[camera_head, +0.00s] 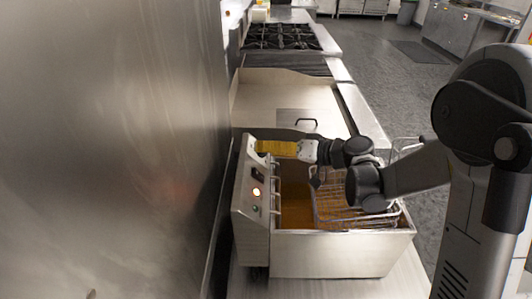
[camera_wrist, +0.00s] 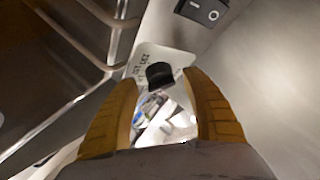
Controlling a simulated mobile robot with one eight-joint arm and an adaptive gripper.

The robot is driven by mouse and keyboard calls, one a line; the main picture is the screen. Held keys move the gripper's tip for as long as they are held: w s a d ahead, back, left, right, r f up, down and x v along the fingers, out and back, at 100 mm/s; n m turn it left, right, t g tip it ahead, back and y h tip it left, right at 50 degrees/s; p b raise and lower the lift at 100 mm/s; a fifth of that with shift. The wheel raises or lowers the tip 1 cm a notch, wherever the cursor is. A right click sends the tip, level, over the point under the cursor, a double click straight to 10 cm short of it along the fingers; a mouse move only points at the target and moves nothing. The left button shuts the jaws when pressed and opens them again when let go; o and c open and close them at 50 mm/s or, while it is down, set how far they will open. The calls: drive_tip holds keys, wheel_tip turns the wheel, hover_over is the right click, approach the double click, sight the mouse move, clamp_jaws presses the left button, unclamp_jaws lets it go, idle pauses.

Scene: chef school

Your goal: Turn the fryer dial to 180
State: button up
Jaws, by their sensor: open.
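The fryer (camera_head: 335,255) stands in the lower middle of the head view, with its slanted control panel (camera_head: 245,222) on the left. The black dial (camera_wrist: 159,75) shows in the wrist view on a pale plate with printed marks, too small to read surely. My gripper (camera_wrist: 160,80) is open, with one yellow finger on each side of the dial. I cannot tell whether either finger touches it. In the head view my gripper (camera_head: 260,147) reaches left to the panel's far upper end and hides the dial.
A wire basket (camera_head: 335,205) sits in the fryer beneath my arm. A black rocker switch (camera_wrist: 202,10) is near the dial. A steel wall (camera_head: 110,150) stands close on the left. A stove (camera_head: 282,36) lies farther back.

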drive_tip(key=shift+w+a+f, duration=0.15)
drive_tip(key=shift+w+a, duration=0.1)
drive_tip(key=shift+a, duration=0.2)
drive_tip(key=c, duration=1.2)
drive_tip(key=shift+m+t+h+p, duration=0.3)
drive_tip(key=shift+m+h, duration=0.1)
drive_tip(key=shift+m, duration=0.2)
drive_tip(key=m+h+p, duration=0.1)
drive_tip(key=m, duration=0.2)
drive_tip(key=shift+s+t+h, duration=0.1)
drive_tip(key=shift+t+h, duration=0.2)
drive_tip(key=shift+h, duration=0.1)
drive_tip(key=shift+m+h+p, duration=1.1)
drive_tip(key=shift+m+p, duration=0.1)
drive_tip(key=shift+m, duration=0.8)
